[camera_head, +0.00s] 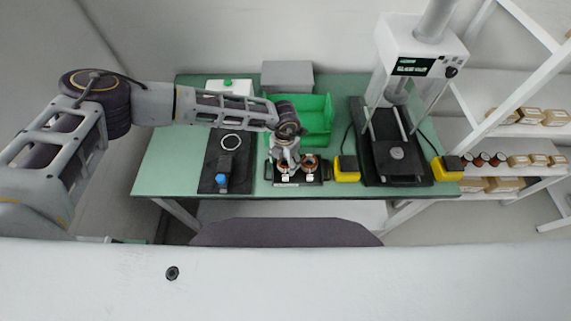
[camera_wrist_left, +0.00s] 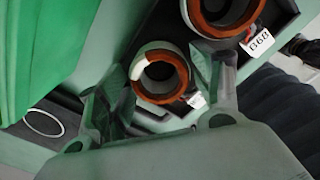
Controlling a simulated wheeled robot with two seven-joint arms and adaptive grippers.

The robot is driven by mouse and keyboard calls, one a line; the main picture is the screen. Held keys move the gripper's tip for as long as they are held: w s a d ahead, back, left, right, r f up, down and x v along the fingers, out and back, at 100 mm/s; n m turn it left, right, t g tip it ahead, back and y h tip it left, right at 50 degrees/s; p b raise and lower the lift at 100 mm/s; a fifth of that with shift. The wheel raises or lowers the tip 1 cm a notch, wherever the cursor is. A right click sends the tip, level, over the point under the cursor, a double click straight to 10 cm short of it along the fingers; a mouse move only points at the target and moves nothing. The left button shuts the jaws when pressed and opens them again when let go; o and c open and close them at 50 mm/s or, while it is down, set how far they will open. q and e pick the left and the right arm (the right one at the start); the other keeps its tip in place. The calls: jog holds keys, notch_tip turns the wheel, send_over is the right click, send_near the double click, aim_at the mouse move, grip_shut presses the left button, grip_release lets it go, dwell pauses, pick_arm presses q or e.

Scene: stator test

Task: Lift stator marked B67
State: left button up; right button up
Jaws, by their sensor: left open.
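Two stators with orange-brown windings in pale rings sit side by side in a black holder (camera_head: 297,184) at the front of the green table. My left gripper (camera_head: 286,161) points down over the left stator (camera_head: 283,169); the other stator (camera_head: 310,162) is just to its right. In the left wrist view my open left gripper (camera_wrist_left: 158,92) has one finger on each side of a stator (camera_wrist_left: 160,76), whose small white tag is too small to read. The other stator (camera_wrist_left: 221,14) lies beyond, with a tag (camera_wrist_left: 257,38) that seems to read B68. My right gripper is out of view.
A green bin (camera_head: 316,118) stands behind the holder. A black plate (camera_head: 213,167) with a white ring (camera_head: 231,142) is on the left. A press (camera_head: 397,151) and yellow boxes (camera_head: 346,169) are on the right.

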pick_arm(q)
jog(key=shift+c, duration=0.8)
jog(key=c, duration=0.9)
jog(key=shift+r, duration=0.15)
notch_tip(320, 180, up, 10)
jog(key=b, duration=0.2)
